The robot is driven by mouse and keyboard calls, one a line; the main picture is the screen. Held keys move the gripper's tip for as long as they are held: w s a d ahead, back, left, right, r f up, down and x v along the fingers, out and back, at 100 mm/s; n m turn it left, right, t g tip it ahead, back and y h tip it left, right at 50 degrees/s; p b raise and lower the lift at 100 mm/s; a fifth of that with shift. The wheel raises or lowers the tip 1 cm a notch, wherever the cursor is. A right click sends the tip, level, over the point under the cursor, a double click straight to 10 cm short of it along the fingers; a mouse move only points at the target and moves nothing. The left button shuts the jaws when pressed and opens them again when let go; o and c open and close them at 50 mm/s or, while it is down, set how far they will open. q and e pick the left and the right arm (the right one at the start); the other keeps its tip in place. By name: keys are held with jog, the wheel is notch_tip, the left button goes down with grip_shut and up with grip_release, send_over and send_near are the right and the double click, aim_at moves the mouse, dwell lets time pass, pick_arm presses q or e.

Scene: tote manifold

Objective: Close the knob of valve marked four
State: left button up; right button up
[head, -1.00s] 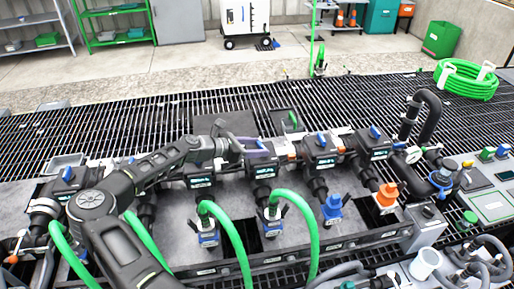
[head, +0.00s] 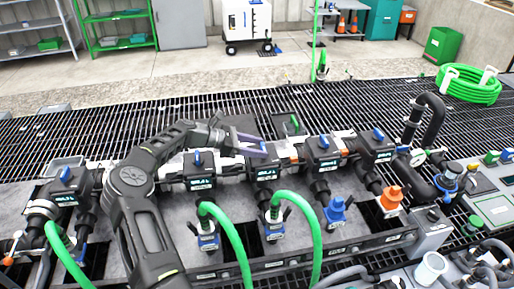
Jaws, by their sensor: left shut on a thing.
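A row of black valves with lit labels and blue knobs runs along the manifold. The label writing is too small for me to read, so I cannot tell which valve is marked four. My left gripper (head: 252,146) reaches in from the left, over the middle valve (head: 264,171). It is shut on that valve's knob, which the fingers mostly hide. Blue knobs show on the valve to its left (head: 198,168) and on the valves to its right (head: 322,154) and (head: 379,146). Another valve (head: 66,180) stands at the far left. My right gripper is not in view.
Green hoses (head: 236,240) rise in front of the valves. A blue cap (head: 337,210) and an orange cap (head: 391,198) close two front outlets. A bent black pipe and a gauge (head: 417,158) stand at the right. The black grating behind is mostly clear.

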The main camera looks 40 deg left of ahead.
pick_arm(q)
jog(key=o, duration=1.4)
jog(key=shift+f, duration=0.1)
jog(key=shift+b+v, duration=0.85)
jog(key=shift+v, duration=3.05)
